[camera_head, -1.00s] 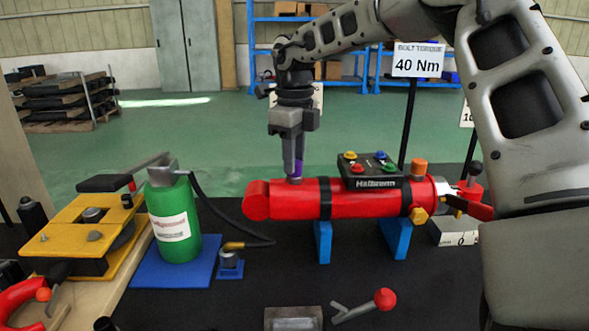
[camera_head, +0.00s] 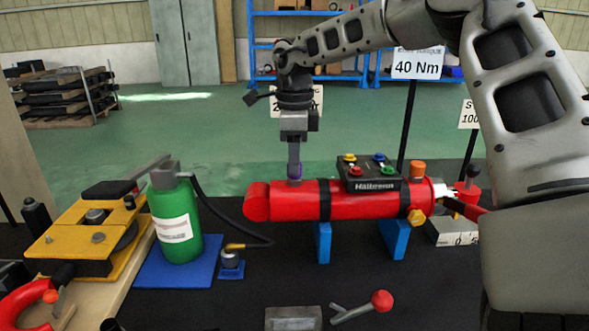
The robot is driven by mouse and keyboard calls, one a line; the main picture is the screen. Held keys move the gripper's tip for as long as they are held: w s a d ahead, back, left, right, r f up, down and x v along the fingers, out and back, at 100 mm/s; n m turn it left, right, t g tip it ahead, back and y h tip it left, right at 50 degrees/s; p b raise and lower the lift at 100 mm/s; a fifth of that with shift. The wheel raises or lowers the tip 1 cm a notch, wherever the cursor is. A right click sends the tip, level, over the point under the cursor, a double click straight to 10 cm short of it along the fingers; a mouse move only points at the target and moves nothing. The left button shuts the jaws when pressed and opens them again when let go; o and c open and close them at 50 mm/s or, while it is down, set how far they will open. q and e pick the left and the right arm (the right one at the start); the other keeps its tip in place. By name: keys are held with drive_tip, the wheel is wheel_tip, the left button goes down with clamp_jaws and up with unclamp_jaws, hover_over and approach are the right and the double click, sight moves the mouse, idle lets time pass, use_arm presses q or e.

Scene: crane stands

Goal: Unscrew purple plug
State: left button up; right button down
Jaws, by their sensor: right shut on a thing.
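The red cylinder (camera_head: 290,205) lies level on two blue supports (camera_head: 395,237). The purple plug (camera_head: 296,181) shows as a small purple patch at the top of the cylinder, near its left end; most of it is hidden by the fingers. My right gripper (camera_head: 295,172) points straight down over that spot and is shut on the purple plug, its fingers seen nearly edge-on. I cannot tell whether the plug is still threaded in. My left gripper is out of view.
A black button box (camera_head: 370,185) sits on the cylinder, right of my gripper, with an orange cap (camera_head: 417,169) beyond. A green bottle (camera_head: 178,220) with a black hose stands left. A grey block (camera_head: 293,318) and a red-knobbed lever (camera_head: 380,301) lie in front.

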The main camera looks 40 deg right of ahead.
drive_tip(key=shift+r, duration=0.15)
drive_tip(key=shift+r+n+p, duration=0.15)
drive_tip(key=shift+n+p, duration=0.4)
drive_tip(key=shift+n, duration=1.25)
drive_tip(key=shift+r+p, duration=1.4)
drive_tip(key=shift+r, duration=0.45)
drive_tip(key=shift+f, duration=0.1)
